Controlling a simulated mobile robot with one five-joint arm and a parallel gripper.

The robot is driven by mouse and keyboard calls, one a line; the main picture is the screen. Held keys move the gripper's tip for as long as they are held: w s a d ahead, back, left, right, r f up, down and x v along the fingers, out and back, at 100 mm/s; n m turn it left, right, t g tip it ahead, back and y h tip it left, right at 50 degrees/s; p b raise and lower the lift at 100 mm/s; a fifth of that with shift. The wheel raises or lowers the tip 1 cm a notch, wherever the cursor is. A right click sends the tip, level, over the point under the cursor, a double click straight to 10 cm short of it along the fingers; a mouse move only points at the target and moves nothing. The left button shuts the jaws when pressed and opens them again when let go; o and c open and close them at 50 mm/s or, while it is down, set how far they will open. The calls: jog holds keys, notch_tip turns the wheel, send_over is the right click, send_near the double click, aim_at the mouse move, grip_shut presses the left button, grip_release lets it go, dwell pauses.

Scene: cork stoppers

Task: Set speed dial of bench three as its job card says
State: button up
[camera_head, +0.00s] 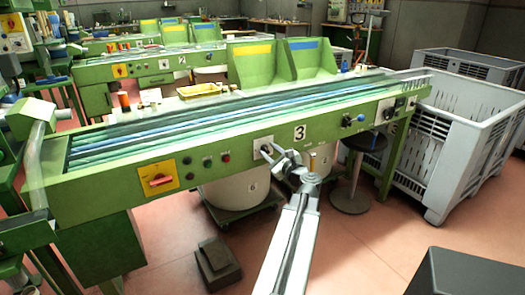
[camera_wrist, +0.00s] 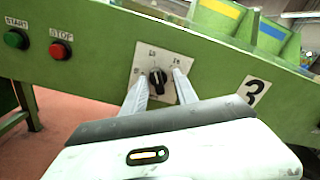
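Bench three (camera_head: 95,178) is the long green bench with the number plate "3" (camera_head: 299,132), which also shows in the wrist view (camera_wrist: 255,91). Its speed dial (camera_wrist: 157,78) is a black knob on a pale square plate (camera_wrist: 168,60) with small marks that I cannot read surely. The knob's pointer looks roughly upright in the wrist view. My gripper (camera_wrist: 159,82) is open, its two fingers apart on either side of the knob. I cannot tell whether they touch it. In the head view my gripper (camera_head: 274,152) partly hides the dial plate. I cannot make out a job card.
Green START (camera_wrist: 16,39) and red STOP (camera_wrist: 60,50) buttons sit left of the dial. A red switch on a yellow plate (camera_head: 158,175) is further left. Grey crates (camera_head: 455,150) stand right, a stool (camera_head: 350,190) and drums (camera_head: 236,190) below the bench.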

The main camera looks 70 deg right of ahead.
jog(key=shift+w, duration=0.4)
grip_shut()
jog(key=shift+d, duration=0.15)
jog(key=shift+n, duration=0.3)
jog(key=n, duration=0.5)
jog(key=shift+a+f, duration=0.15)
jog(key=shift+a, duration=0.05)
jog(key=n, duration=0.6)
jog(key=shift+f, duration=0.15)
jog(key=shift+n+b, duration=0.3)
jog(key=shift+n, duration=0.1)
